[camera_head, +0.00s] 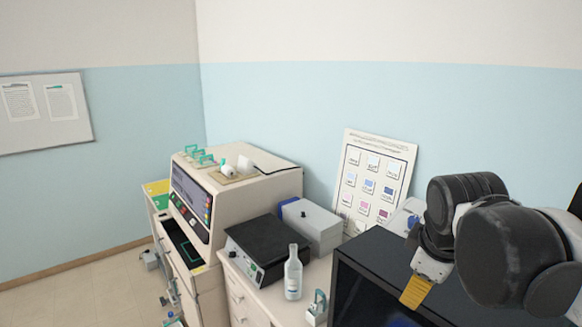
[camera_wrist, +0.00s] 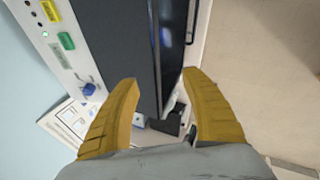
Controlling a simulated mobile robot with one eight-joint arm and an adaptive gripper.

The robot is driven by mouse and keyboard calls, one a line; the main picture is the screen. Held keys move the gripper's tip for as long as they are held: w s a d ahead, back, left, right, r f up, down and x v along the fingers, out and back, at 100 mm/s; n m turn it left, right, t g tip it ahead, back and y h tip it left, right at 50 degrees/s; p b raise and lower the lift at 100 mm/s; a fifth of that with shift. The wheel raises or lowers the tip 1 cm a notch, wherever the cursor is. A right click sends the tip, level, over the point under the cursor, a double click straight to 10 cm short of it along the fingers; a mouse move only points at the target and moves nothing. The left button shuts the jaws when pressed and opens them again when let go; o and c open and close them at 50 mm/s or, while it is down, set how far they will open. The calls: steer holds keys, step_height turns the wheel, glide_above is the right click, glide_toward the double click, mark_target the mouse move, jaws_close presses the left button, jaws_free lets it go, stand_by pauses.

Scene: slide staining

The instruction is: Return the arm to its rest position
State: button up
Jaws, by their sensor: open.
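My gripper shows in the wrist view (camera_wrist: 160,85) as two yellow ridged fingers spread well apart, with nothing between them. In the head view my arm reaches in from the right. The yellow tip of my gripper (camera_head: 416,291) points down there, in front of or above a black cabinet (camera_head: 375,265); I cannot tell the gap. In the wrist view a dark panel and a light control panel with a green and a blue knob (camera_wrist: 66,41) lie beyond the fingers.
A white bottle (camera_head: 293,277) stands on the bench beside a black-topped device (camera_head: 262,240) and a grey box (camera_head: 316,222). A large beige machine (camera_head: 250,200) stands to the left. A chart (camera_head: 372,180) leans on the wall. Open floor (camera_head: 85,290) lies at the lower left.

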steer(key=s+a+f+m+t+y, duration=0.15)
steer(key=s+a+f+m, duration=0.35)
steer(key=s+f+m, duration=0.5)
step_height(320, 180, down, 22)
steer(key=b, duration=2.3)
steer(key=shift+s+b, duration=0.15)
steer(key=shift+b, duration=0.15)
